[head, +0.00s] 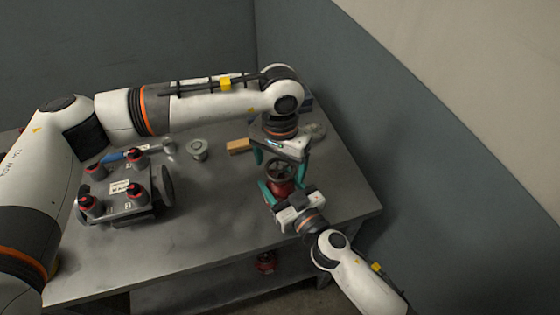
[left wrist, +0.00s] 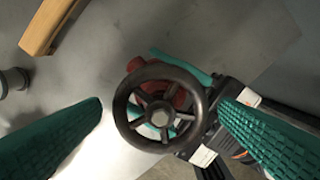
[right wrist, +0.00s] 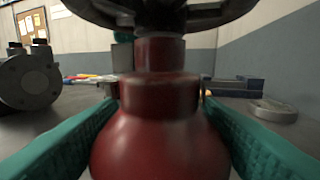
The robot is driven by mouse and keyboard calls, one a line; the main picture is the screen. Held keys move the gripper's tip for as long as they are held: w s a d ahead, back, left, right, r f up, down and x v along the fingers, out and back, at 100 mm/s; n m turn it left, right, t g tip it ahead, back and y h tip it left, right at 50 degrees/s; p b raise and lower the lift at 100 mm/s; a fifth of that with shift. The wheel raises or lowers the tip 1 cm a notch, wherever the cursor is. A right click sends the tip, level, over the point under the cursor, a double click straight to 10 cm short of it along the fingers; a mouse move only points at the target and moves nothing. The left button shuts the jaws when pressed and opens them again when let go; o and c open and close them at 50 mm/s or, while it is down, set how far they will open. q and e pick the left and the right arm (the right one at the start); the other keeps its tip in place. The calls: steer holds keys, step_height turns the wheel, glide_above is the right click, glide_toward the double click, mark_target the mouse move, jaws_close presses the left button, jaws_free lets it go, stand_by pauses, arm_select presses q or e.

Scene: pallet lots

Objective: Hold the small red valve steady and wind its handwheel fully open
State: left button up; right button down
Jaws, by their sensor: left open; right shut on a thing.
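The small red valve (right wrist: 160,130) stands near the right part of the table, its red body between the teal fingers of my right gripper (head: 284,192), which is shut on it. Its dark spoked handwheel (left wrist: 160,110) sits on top and faces up towards the left wrist camera. My left gripper (left wrist: 170,125) is open above the handwheel, with one teal finger on each side of the wheel. In the left wrist view a gap shows between the left finger and the rim; the right finger is close to the rim, and I cannot tell if it touches.
A grey manifold with several red-topped knobs (head: 122,190) stands on the left of the table (head: 225,255). A wooden block (head: 239,146) and a grey flanged part (head: 197,150) lie at the back. Another red object (head: 265,262) is below the tabletop. The front middle is clear.

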arm_select(q)
steer(key=shift+c, duration=0.5)
steer(key=c, duration=0.9)
